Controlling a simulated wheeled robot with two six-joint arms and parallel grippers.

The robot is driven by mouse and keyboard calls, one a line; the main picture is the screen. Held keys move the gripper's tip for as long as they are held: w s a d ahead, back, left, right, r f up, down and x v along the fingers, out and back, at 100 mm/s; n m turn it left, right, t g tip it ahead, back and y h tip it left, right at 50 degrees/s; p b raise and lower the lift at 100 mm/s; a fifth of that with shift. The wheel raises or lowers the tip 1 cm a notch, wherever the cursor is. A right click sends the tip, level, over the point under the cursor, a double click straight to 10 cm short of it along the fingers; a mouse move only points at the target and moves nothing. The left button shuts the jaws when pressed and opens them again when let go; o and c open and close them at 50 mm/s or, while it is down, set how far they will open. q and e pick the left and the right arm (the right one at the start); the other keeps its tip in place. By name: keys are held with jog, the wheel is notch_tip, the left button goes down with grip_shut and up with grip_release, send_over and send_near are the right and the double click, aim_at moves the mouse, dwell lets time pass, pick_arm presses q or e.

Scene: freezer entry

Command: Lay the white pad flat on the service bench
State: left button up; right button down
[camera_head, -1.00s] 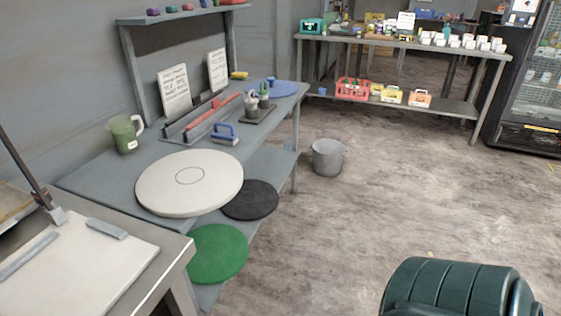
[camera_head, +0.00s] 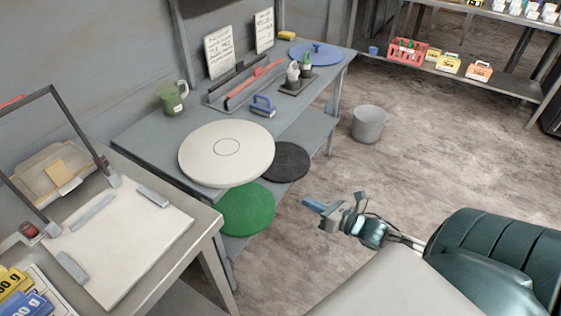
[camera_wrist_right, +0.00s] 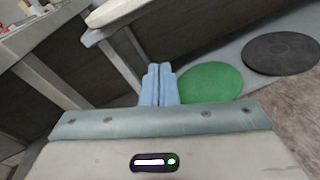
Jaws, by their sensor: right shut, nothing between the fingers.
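The white pad (camera_head: 226,170) is a thick round disc with a small ring marked at its centre. It lies flat on the grey service bench (camera_head: 152,138), its near edge reaching the bench's front edge. My right gripper (camera_head: 308,204) is shut and empty, over the floor in front of the bench, apart from the pad. In the right wrist view its blue fingers (camera_wrist_right: 160,72) are together, and part of the white pad (camera_wrist_right: 118,10) shows at the top. My left gripper is not in view.
A green pad (camera_head: 246,208) and a black pad (camera_head: 287,161) lie on the bench's lower shelf. A green jug (camera_head: 172,98), a blue-handled brush (camera_head: 262,106) and a blue disc (camera_head: 315,54) stand on the bench. A bucket (camera_head: 368,124) stands on the floor. A near table (camera_head: 185,245) is at left.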

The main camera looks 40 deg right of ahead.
notch_tip(320, 180, up, 4)
jog(key=d+n+y, duration=0.1)
jog(key=n+y, duration=0.1)
jog(key=n, duration=0.2)
jog(key=n+b, duration=0.1)
send_near(257, 165)
jog(key=shift+t, duration=0.3)
jog(key=w+p, duration=0.1)
jog(key=w+f+p, duration=0.1)
jog(key=w, duration=0.1)
jog(key=w+f+p, duration=0.1)
jog(key=shift+w+a, duration=0.15)
jog(key=shift+w, duration=0.05)
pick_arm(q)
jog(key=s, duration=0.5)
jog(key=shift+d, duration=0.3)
pick_arm(e)
jog(key=shift+w+a+f, duration=0.1)
jog(key=shift+w, duration=0.05)
jog(key=x, duration=0.6)
jog(key=shift+w+a+b, duration=0.15)
jog(key=shift+w+b, duration=0.15)
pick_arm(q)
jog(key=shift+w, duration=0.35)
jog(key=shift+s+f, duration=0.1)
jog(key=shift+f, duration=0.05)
